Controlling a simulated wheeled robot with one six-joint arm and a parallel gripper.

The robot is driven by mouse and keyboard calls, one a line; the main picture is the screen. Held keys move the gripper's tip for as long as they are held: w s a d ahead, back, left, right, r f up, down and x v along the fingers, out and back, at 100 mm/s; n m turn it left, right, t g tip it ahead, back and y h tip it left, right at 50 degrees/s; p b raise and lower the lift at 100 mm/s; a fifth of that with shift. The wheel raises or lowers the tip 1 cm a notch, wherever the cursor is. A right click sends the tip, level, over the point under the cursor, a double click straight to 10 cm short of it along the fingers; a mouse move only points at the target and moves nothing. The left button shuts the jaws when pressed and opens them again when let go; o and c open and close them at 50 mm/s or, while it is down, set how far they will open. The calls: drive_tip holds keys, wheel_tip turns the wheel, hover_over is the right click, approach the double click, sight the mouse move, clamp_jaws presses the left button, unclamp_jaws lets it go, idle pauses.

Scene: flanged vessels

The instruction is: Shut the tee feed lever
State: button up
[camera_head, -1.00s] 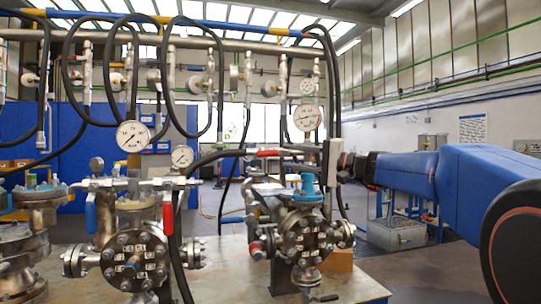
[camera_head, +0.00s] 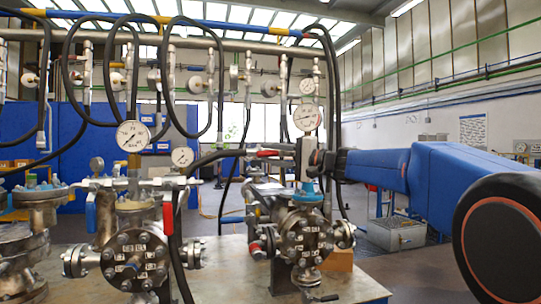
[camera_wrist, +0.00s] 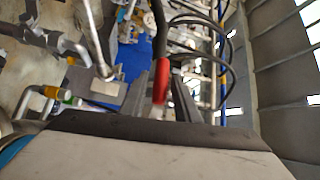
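The red-gripped lever (camera_head: 266,153) sits on the dark hose line above the right flanged vessel and lies roughly level. In the wrist view the red lever (camera_wrist: 161,82) shows between the two grey fingers. My gripper (camera_head: 284,153) comes in from the right at the lever's height, its fingers pointing left. In the wrist view my gripper (camera_wrist: 160,92) looks open, with a finger on each side of the red grip and narrow gaps beside it. I cannot tell whether either finger touches it. The lever's right end is hidden by the gripper.
The right flanged vessel (camera_head: 304,238) stands below the gripper on the bench (camera_head: 232,275). Another flanged vessel (camera_head: 135,255) with red and blue hanging levers is to the left. A pressure gauge (camera_head: 307,117) and hoses hang close above the gripper.

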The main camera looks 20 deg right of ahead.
clamp_jaws()
drive_tip(key=shift+f, duration=0.1)
drive_tip(key=n+g+h, duration=0.1)
drive_tip(key=f+n, duration=0.1)
drive_tip(key=shift+d+f+n+g+h, duration=0.2)
drive_tip(key=shift+f+n+g+h, duration=0.1)
drive_tip(key=shift+g+h, duration=0.1)
drive_tip(key=d+f+n+g+h, duration=0.3)
drive_tip(key=d+f+n+h, duration=0.1)
drive_tip(key=h, duration=0.6)
drive_tip(key=shift+d+n, duration=0.75)
drive_tip(key=shift+n, duration=0.55)
